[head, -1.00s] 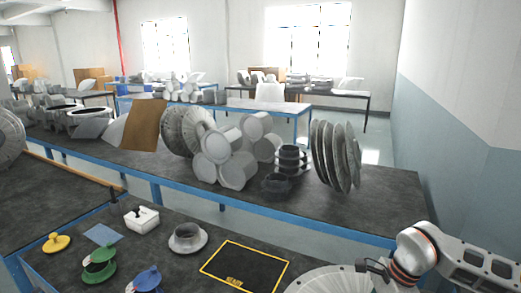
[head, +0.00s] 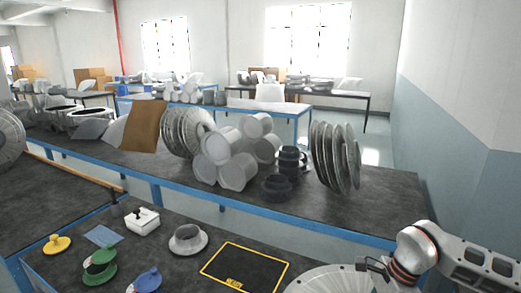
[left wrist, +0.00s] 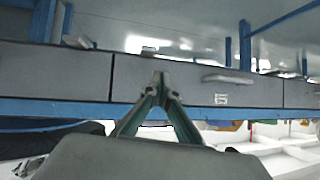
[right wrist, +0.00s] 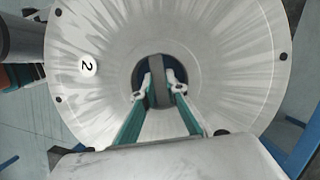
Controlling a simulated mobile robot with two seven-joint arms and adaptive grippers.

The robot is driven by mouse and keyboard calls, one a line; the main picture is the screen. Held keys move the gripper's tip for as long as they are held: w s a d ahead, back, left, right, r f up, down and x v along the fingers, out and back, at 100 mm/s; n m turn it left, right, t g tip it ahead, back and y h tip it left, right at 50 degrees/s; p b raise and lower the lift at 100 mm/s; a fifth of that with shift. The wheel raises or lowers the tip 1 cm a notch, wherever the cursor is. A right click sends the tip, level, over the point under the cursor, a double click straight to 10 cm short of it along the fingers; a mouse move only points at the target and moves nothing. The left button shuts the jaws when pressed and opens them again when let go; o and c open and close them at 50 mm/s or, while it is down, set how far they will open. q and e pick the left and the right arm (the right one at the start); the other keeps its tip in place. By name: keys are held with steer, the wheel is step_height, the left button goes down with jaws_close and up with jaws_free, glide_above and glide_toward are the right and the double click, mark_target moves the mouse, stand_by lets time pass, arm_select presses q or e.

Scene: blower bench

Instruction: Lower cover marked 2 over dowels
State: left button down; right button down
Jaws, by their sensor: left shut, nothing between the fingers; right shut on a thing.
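The cover marked 2 (right wrist: 215,75) is a wide round grey plate with small dark holes near its rim and a white "2" disc. It fills much of the right wrist view and shows at the bottom edge of the head view (head: 330,282), partly cut off. My right gripper (right wrist: 160,92) is shut on the cover at the bar in its central opening. It also shows in the head view (head: 372,265). My left gripper (left wrist: 161,82) is shut and empty, in front of a grey drawer front; it is outside the head view. I cannot make out the dowels.
The near bench holds a yellow-outlined dark mat (head: 245,265), a grey flanged part (head: 188,240), a white box (head: 142,221), and green (head: 100,265), blue (head: 148,281) and yellow (head: 57,244) parts. The bench behind carries stacked cylinders (head: 235,172) and upright discs (head: 335,157).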

steer(key=shift+r+p, duration=0.9)
steer(key=shift+r, duration=0.6)
steer(key=shift+r+p, duration=0.35)
steer(key=shift+r, duration=0.9)
stand_by(0.4)
